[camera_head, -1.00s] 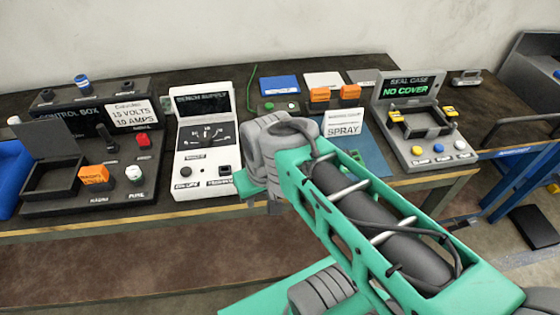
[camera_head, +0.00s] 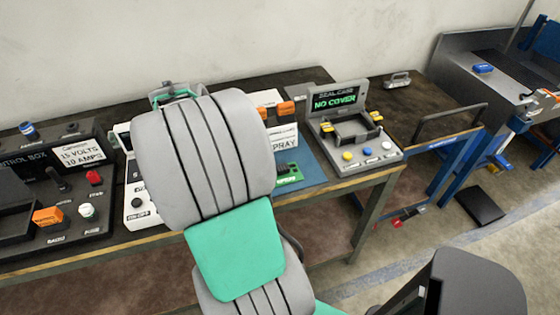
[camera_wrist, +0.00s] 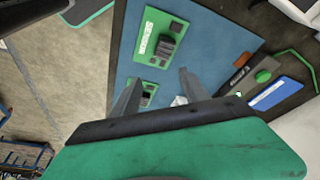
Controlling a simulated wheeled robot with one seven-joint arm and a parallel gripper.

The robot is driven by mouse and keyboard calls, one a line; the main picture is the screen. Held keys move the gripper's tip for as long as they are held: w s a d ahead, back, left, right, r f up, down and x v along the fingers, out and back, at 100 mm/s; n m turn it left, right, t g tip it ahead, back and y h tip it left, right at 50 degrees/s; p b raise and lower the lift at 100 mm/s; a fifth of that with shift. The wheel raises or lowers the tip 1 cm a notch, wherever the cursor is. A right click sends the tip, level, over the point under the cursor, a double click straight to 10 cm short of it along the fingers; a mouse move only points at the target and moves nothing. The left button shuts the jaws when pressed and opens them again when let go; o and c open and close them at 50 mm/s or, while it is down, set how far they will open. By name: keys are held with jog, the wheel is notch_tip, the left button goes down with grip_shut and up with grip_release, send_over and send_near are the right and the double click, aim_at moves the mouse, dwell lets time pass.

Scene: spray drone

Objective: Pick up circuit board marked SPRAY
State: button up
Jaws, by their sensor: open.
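A green circuit board (camera_wrist: 162,38) with a white label and a dark component lies on the blue mat (camera_wrist: 212,45) in the wrist view. Its label seems to begin with "SEN", but I cannot read it surely. A second green board (camera_wrist: 149,88) lies nearer, partly hidden by the left finger; its marking is not readable. My gripper (camera_wrist: 161,74) is open above the mat, with nothing visibly held. In the head view my arm hides the gripper; one green board (camera_head: 289,175) shows on the mat, below a sign reading SPRAY (camera_head: 284,138), partly covered.
A seal case station (camera_head: 350,130) reading NO COVER stands right of the mat. A control box (camera_head: 60,165) and a mostly hidden white bench supply (camera_head: 137,205) stand to the left. A blue block (camera_wrist: 276,92) and a dark device with a green button (camera_wrist: 263,76) flank the mat.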

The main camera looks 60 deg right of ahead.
aim_at(282, 167)
jog(key=s+d+m, duration=0.2)
jog(key=d, duration=0.1)
jog(key=s+d+m+g, duration=0.1)
jog(key=s+d+m, duration=0.1)
jog(key=s+d, duration=0.1)
jog(key=s+d+f+m+g+p, duration=0.1)
jog(key=s+d+m, duration=0.1)
jog(key=s+d, duration=0.1)
jog(key=shift+s+f+m, duration=0.1)
jog(key=shift+s+m, duration=0.15)
jog(key=shift+m, duration=0.05)
jog(key=x, duration=0.2)
jog(key=p+x, duration=0.1)
jog(key=x, duration=0.1)
jog(key=p+x, duration=0.1)
jog(key=x, duration=0.2)
jog(key=shift+w+f, duration=0.1)
jog(key=shift+w, duration=0.25)
grip_shut()
